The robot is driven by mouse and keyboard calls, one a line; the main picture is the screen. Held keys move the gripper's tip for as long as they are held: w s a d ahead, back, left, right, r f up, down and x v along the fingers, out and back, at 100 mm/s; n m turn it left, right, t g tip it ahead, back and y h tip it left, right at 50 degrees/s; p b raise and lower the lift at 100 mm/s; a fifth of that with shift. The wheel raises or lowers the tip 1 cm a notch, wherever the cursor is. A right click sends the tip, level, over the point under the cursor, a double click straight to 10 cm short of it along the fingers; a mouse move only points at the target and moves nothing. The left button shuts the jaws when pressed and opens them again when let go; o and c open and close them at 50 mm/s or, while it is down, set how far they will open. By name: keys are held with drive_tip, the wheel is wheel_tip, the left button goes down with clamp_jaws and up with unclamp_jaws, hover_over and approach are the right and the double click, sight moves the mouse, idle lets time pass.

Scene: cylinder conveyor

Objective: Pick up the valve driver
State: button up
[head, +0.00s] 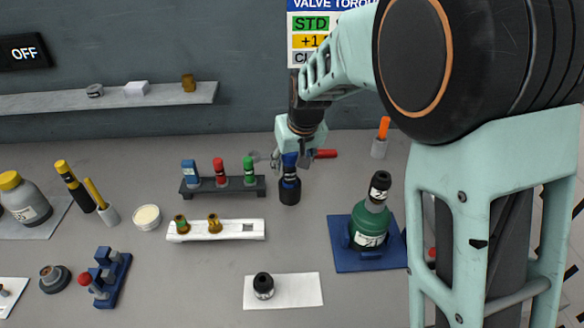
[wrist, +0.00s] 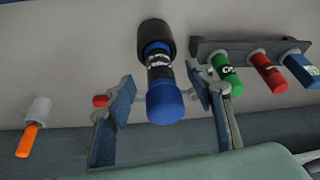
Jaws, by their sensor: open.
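A blue-handled tool, which I take to be the valve driver (head: 290,181), stands upright in a black round holder (head: 289,195) on the bench. A dark band with pale lettering shows below its blue handle in the wrist view (wrist: 165,102). My gripper (head: 291,160) is just above and around the top of the handle. In the wrist view my gripper (wrist: 168,112) has its two fingers open, one on each side of the blue handle, with visible gaps.
A dark rack (head: 244,184) with blue, red and green pieces stands close on the left. A red-handled tool (head: 326,154) lies behind the gripper. An orange-handled tool in a pale cup (head: 379,147) and a green bottle on a blue mat (head: 370,228) are to the right.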

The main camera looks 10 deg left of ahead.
sight(289, 172)
drive_tip(key=shift+p+x, duration=0.5)
drive_tip(key=shift+x, duration=2.3)
drive_tip(key=shift+w+r, duration=0.1)
drive_tip(key=shift+w, duration=0.05)
drive_tip(key=shift+c, duration=0.3)
clamp_jaws()
drive_tip(key=shift+r, duration=0.1)
